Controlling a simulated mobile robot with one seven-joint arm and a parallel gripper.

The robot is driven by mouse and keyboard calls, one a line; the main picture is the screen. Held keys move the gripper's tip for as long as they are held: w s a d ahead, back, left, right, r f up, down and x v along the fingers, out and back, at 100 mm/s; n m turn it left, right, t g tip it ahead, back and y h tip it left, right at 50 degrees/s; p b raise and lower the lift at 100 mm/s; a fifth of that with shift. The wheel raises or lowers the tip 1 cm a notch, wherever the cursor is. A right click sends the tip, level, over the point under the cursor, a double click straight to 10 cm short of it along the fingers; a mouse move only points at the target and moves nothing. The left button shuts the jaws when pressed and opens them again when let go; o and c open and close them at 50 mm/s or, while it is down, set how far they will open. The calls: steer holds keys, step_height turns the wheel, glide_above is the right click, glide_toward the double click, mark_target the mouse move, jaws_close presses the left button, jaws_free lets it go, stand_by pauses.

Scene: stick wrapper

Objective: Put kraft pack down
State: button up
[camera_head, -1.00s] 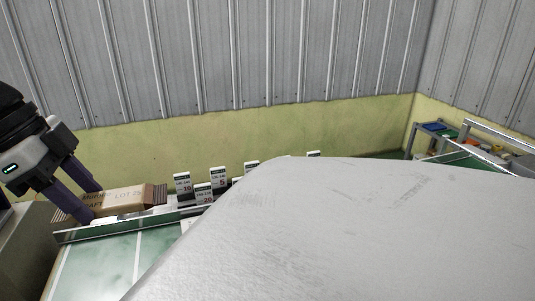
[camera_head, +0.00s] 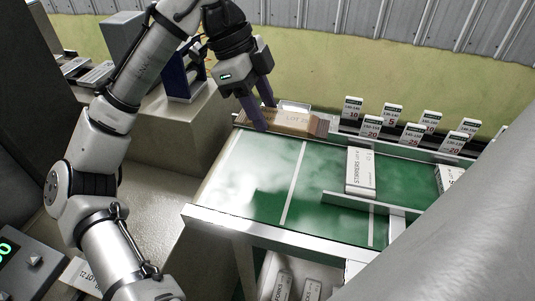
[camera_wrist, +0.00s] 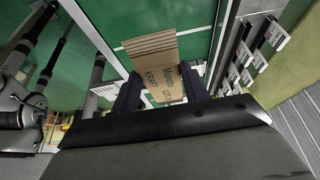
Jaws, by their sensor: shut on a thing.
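A white "STIRRERS" pack (camera_head: 360,172) lies on the green table to the right. Several small number cards (camera_head: 410,133) stand along the back rail. A low metal divider (camera_head: 360,203) crosses the front right. The left part of the green surface is bare.

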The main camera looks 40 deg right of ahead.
mark_target(270, 172)
step_height(270, 172, down, 13)
steer(key=shift+f, duration=0.1)
stand_by(0.3)
steer(key=shift+f, duration=0.1)
steer(key=o, duration=1)
